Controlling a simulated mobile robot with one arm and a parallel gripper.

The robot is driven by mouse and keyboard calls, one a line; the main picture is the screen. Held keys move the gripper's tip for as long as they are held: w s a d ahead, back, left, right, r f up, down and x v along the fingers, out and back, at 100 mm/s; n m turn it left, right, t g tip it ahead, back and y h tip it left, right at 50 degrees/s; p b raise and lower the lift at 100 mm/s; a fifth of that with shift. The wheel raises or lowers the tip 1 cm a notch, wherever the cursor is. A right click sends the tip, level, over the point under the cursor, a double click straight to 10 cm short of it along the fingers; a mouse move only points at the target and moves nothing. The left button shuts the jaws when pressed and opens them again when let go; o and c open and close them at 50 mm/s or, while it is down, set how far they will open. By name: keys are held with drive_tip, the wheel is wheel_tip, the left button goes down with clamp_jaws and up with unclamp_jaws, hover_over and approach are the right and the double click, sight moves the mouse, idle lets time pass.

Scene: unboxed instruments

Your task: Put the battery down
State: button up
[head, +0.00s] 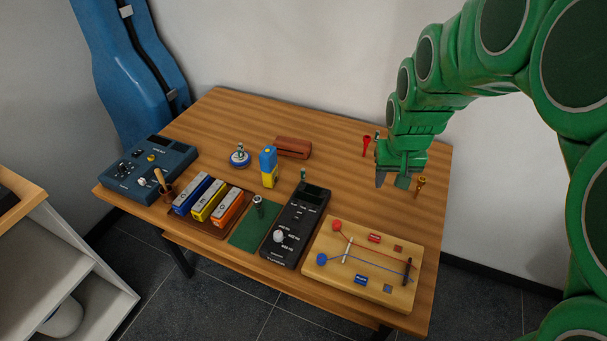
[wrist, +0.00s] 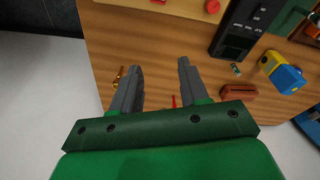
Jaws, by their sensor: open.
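My gripper (head: 393,181) is open and empty over the right part of the wooden table. In the wrist view its two fingers (wrist: 157,88) stand wide apart with bare table between them. I cannot tell for certain which thing is the battery. A small upright cylinder (head: 303,174) stands behind the black tuner (head: 297,224); it also shows in the wrist view (wrist: 236,69), clear of my fingers. A similar grey-green cylinder (head: 258,204) stands at the green mat (head: 246,236), and another small piece (head: 240,148) is on a blue round base.
A brass piece (head: 419,186) stands right of my gripper and a red one (head: 367,145) behind it. A board with strings (head: 325,272), a brown block (head: 293,147), a blue-yellow block (head: 269,166), coloured boxes (head: 210,200) and a blue device (head: 150,168) occupy the table.

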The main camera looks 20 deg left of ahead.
drive_tip(key=w+a+f+n+t, duration=0.1)
drive_tip(key=w+a+f, duration=0.35)
drive_tip(key=a, duration=0.45)
drive_tip(key=n+y, duration=0.2)
hover_over(303, 170)
drive_tip(key=s+d, duration=0.2)
wheel_tip(303, 170, down, 8)
drive_tip(key=shift+w+a+f+t, duration=0.2)
drive_tip(key=shift+a+f+t, duration=0.1)
drive_tip(key=shift+f, duration=0.25)
drive_tip(key=shift+w+a+f+t, duration=0.15)
drive_tip(key=shift+a+f+t, duration=0.1)
drive_tip(key=shift+f, duration=0.25)
drive_tip(key=shift+x, duration=2.6)
drive_tip(key=shift+c, duration=0.2)
clamp_jaws()
